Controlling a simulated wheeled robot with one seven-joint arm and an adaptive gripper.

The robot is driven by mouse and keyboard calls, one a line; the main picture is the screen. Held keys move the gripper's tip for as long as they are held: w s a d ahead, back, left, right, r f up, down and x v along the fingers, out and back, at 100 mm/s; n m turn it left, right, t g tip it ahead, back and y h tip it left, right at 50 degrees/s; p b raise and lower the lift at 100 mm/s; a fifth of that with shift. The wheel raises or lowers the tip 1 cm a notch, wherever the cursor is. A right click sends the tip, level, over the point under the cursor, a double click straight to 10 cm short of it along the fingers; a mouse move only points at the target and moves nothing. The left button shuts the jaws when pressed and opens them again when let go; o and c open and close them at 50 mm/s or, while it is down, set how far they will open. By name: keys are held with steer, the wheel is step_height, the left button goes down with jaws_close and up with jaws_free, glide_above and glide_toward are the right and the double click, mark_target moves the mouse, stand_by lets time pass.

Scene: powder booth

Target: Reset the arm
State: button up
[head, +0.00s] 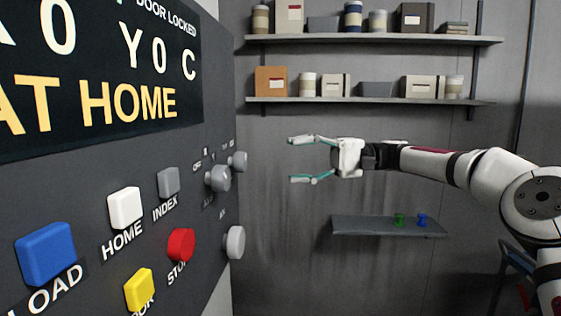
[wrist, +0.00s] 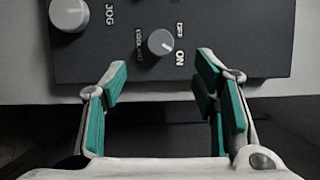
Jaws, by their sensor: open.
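My gripper (head: 305,160) is at the end of my white arm, which reaches in from the right in the head view. Its two teal-padded fingers are spread wide, empty, and point left toward the control panel (head: 210,120). In the wrist view my gripper (wrist: 160,85) is also open, with nothing between the fingers. The panel's lower part shows beyond the fingertips there, with a rotary knob (wrist: 161,42) beside the words OFF and ON, and a JOG knob (wrist: 69,14) at upper left. I cannot tell any contact between fingers and panel.
The panel carries a display (head: 100,70) reading DOOR LOCKED and AT HOME, and blue (head: 46,253), white (head: 125,208), red (head: 181,245) and yellow (head: 139,290) buttons. Shelves (head: 370,40) with boxes and jars line the back wall. A low shelf (head: 360,228) holds green and blue items.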

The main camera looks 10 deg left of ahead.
steer(key=shift+w+d, duration=0.2)
steer(key=shift+d, duration=0.25)
steer(key=s+a+f+m+t+h, duration=0.1)
steer(key=s+f+t+h, duration=0.25)
steer(key=s, duration=0.25)
steer(key=s+a+f+m+t+h, duration=0.1)
steer(key=s+a+f+t+h, duration=0.1)
steer(key=s+f+h, duration=0.3)
steer(key=s+d+f+m+t+h, duration=0.1)
steer(key=s+d+f+t+h, duration=0.2)
steer(key=s+d, duration=0.8)
steer(key=s+d+f+m+t+h, duration=0.1)
steer(key=s+d+f+t+h, duration=0.2)
steer(key=s+d, duration=0.7)
steer(key=d+t+h, duration=0.1)
steer(key=d+h, duration=0.1)
steer(key=d, duration=0.3)
steer(key=shift+s+d+f+m+t, duration=0.15)
steer(key=shift+s+f+m+t, duration=0.15)
steer(key=shift+s+m+t, duration=0.1)
steer(key=shift+s+d+f, duration=0.25)
steer(key=shift+d+f, duration=0.05)
steer(key=shift+d, duration=0.05)
steer(key=shift+c, duration=0.3)
